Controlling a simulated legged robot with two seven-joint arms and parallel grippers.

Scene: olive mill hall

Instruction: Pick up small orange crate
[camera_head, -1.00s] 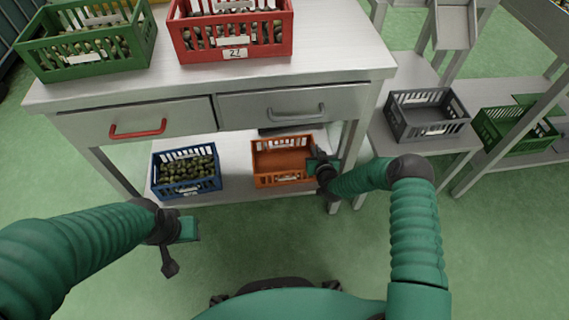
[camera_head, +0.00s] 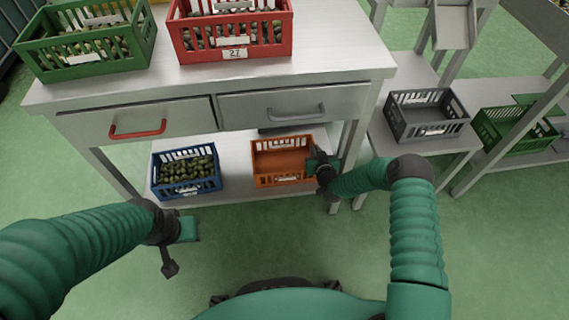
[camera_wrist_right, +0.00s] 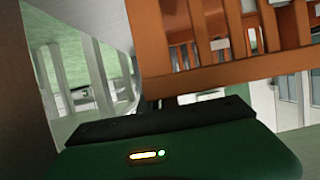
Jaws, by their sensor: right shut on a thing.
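The small orange crate (camera_head: 283,163) sits on the lower shelf under the table in the head view and looks empty. My right gripper (camera_head: 316,165) is at the crate's right side, shut on its right wall. In the right wrist view the orange slats of the crate (camera_wrist_right: 235,73) fill the upper right, close in front of the gripper (camera_wrist_right: 160,112). The fingertips on the wall are mostly hidden. My left gripper (camera_head: 178,245) hangs over the floor at the lower left, away from the crate; its jaw gap is not clear.
A blue crate of olives (camera_head: 186,172) stands left of the orange crate on the shelf (camera_head: 235,190). The tabletop and two drawers (camera_head: 273,104) are above. A table leg (camera_head: 349,150) is close to my right gripper. A grey crate (camera_head: 428,115) stands farther right.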

